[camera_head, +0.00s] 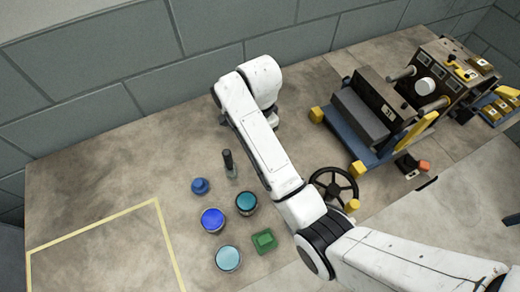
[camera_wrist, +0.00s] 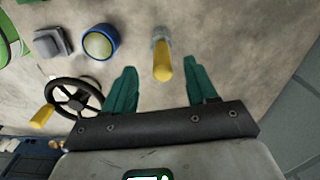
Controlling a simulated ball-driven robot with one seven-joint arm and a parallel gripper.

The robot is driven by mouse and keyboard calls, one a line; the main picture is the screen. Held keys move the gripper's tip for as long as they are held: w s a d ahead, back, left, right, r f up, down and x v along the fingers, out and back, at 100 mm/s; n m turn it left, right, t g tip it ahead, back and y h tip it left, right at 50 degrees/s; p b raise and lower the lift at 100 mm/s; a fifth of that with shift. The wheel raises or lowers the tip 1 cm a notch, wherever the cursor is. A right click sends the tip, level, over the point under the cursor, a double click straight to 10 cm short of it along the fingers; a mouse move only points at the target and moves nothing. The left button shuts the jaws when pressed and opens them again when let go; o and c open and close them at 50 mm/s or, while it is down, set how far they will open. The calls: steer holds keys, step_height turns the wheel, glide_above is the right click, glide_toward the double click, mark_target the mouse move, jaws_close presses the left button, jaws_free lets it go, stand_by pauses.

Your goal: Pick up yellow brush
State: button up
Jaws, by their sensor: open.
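The yellow brush (camera_wrist: 163,65) shows in the wrist view as a yellow end with a greyish part above it. In the head view no yellow brush can be made out. A slim dark upright thing (camera_head: 229,163) stands left of my white arm there; I cannot tell if it is the brush. My gripper is not clearly visible in the head view.
A handwheel (camera_head: 333,187), also in the wrist view (camera_wrist: 74,97), is close by. Blue (camera_head: 212,220), teal (camera_head: 246,203) and light-blue (camera_head: 228,258) pots and a green block (camera_head: 264,241) stand on the bench. A machine (camera_head: 380,115) is right; the taped area (camera_head: 95,232) is clear.

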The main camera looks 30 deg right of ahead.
step_height(320, 180, down, 3)
steer(key=shift+r, duration=0.1)
steer(key=shift+w+d+f+p, duration=0.1)
steer(key=shift+d+f+p, duration=0.1)
steer(key=shift+f, duration=0.7)
steer(key=shift+s+d+f+p, duration=0.1)
steer(key=shift+f+p, duration=0.1)
steer(key=shift+f, duration=0.75)
steer(key=shift+w+d+f+p, duration=0.1)
steer(key=shift+d+f+p, duration=0.1)
steer(key=shift+f, duration=0.7)
jaws_close()
